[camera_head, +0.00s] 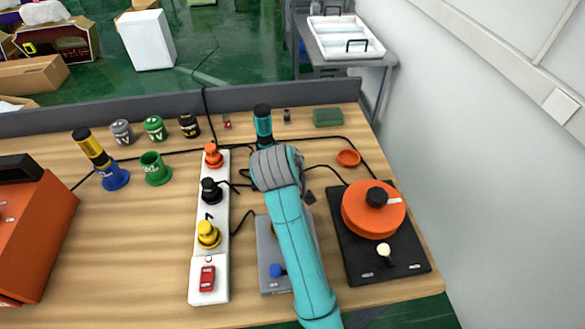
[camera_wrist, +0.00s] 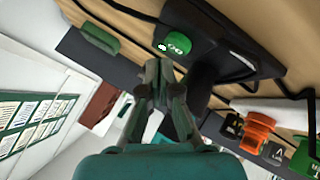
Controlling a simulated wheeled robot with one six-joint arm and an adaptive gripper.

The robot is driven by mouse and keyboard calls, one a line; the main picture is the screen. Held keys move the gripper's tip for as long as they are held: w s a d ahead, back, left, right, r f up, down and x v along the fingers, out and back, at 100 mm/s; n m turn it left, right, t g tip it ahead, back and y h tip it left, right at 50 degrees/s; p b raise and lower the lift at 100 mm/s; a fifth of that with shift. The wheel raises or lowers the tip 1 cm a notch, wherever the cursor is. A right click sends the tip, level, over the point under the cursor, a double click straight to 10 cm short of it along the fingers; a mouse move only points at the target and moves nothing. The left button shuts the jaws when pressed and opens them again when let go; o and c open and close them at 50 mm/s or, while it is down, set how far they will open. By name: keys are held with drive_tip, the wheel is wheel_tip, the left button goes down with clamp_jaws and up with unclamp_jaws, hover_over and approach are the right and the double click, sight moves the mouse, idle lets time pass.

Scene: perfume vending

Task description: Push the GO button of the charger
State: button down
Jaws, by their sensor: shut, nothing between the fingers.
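A round green spot, apparently the GO button (camera_wrist: 162,47), is on that face beside the lettering. My gripper (camera_wrist: 158,68) is shut and empty, its fingertips a little below the button in the picture. I cannot tell whether they touch the charger. In the head view my teal and grey arm covers the middle right of the table, and the gripper and charger cannot be made out clearly.
A white power strip (camera_head: 223,240) with orange, black and yellow plugs stands left of my arm. A black base (camera_head: 355,262) with an orange round unit is to the right. A green block (camera_head: 328,117) lies near the back edge. Black cables cross the table.

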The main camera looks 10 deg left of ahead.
drive_tip(key=shift+r, duration=2.5)
drive_tip(key=shift+s, duration=0.1)
